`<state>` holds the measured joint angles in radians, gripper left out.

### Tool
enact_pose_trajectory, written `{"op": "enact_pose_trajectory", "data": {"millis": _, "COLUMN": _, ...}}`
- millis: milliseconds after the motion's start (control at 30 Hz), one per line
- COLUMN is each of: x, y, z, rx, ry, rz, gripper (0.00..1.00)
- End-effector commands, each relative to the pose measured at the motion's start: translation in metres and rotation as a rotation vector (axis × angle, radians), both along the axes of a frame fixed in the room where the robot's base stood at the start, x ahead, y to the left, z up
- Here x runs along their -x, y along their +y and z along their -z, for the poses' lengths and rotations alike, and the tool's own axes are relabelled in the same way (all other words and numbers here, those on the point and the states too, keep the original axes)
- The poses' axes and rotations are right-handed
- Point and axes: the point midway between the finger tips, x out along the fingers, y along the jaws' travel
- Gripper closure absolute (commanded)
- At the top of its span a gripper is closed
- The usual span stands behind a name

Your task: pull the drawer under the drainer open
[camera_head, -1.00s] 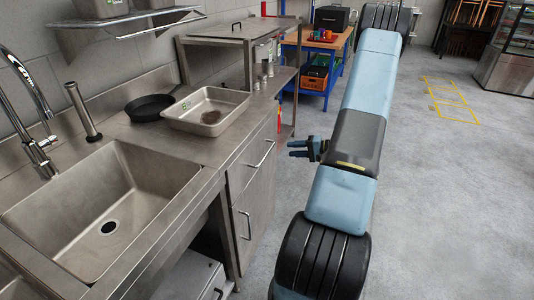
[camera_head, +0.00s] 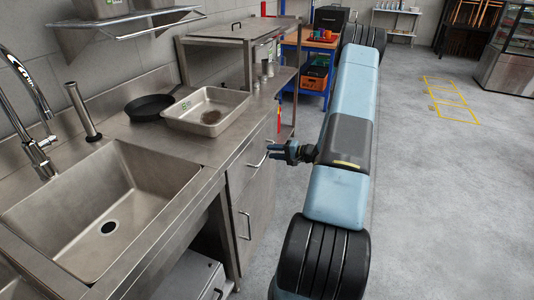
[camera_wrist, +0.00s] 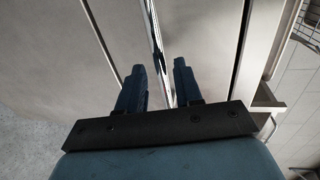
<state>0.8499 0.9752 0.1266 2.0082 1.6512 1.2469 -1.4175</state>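The drawer (camera_head: 240,172) is a steel front just below the worktop, right of the sink. It looks closed. Its bar handle (camera_head: 258,162) is partly hidden by my gripper (camera_head: 271,152), which has its fingers at the handle's far end. In the wrist view the handle (camera_wrist: 155,35) runs lengthwise between the two blue fingers of my gripper (camera_wrist: 159,67). The fingers are apart, with a gap visible on both sides of the bar. The drainer surface (camera_head: 180,146) is the steel worktop above the drawer.
A steel pan (camera_head: 207,111) and a black frying pan (camera_head: 149,106) stand on the worktop. The sink (camera_head: 110,205) is to the left. A cupboard door with a handle (camera_head: 245,225) is below the drawer. The floor (camera_head: 450,210) to the right is clear.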

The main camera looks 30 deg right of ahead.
Motion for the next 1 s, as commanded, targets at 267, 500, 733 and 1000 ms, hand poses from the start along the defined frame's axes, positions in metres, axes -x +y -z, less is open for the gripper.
{"op": "enact_pose_trajectory", "data": {"millis": 267, "x": -0.019, "y": 0.015, "z": 0.005, "rx": 0.001, "ry": -0.001, "rz": 0.000, "gripper": 0.65}}
{"op": "enact_pose_trajectory", "data": {"millis": 500, "x": -0.022, "y": 0.017, "z": 0.005, "rx": 0.001, "ry": -0.001, "rz": 0.000, "gripper": 0.65}}
{"op": "enact_pose_trajectory", "data": {"millis": 733, "x": -0.021, "y": 0.017, "z": 0.005, "rx": 0.001, "ry": -0.001, "rz": 0.000, "gripper": 0.78}}
{"op": "enact_pose_trajectory", "data": {"millis": 1000, "x": -0.021, "y": 0.017, "z": 0.006, "rx": 0.001, "ry": 0.001, "rz": 0.000, "gripper": 1.00}}
